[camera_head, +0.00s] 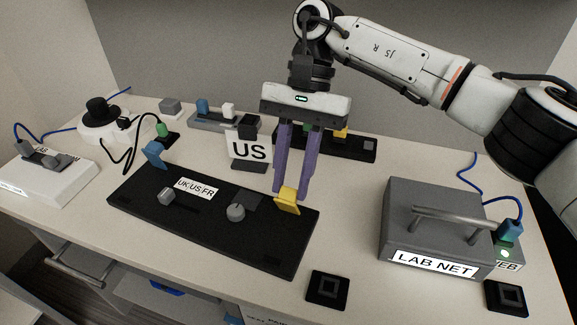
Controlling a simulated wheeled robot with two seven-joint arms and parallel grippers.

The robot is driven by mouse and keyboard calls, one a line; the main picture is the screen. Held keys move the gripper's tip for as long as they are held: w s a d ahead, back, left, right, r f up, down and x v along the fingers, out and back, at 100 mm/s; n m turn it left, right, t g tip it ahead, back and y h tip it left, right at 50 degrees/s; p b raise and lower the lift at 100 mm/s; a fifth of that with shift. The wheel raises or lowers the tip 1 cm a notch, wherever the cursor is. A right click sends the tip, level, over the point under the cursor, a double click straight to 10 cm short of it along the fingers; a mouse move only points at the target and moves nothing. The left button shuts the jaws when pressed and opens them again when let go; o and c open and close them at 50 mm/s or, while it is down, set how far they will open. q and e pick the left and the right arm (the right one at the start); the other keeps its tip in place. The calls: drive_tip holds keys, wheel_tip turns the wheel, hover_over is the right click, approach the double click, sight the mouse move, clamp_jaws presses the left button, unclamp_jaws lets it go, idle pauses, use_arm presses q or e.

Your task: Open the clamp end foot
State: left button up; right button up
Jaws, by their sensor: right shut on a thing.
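The black board (255,243) lies on the table with a "UK US FR" label, a grey block and a round grey knob on top. A yellow foot (288,201) stands tilted at its right end, and a blue foot (154,154) at its left end. I cannot tell which of these is the clamp end foot. My right gripper (290,194) comes down from above with purple fingers. Its fingers are shut on the yellow foot, covering part of its upper edge. My left gripper is not in view.
A grey "LAB NET" box (414,205) with a bar handle stands at the right. A "US" sign (249,147) stands behind the board. Black square pads (328,302) lie near the front edge. A white box (45,185) is at the left.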

drive_tip(key=shift+w+d+f+g+y, duration=0.2)
drive_tip(key=shift+w+g+y, duration=0.3)
drive_tip(key=shift+g, duration=0.4)
drive_tip(key=shift+w+d, duration=0.1)
drive_tip(key=shift+w, duration=0.05)
drive_tip(key=o, duration=1.1)
drive_tip(key=shift+c, duration=0.2)
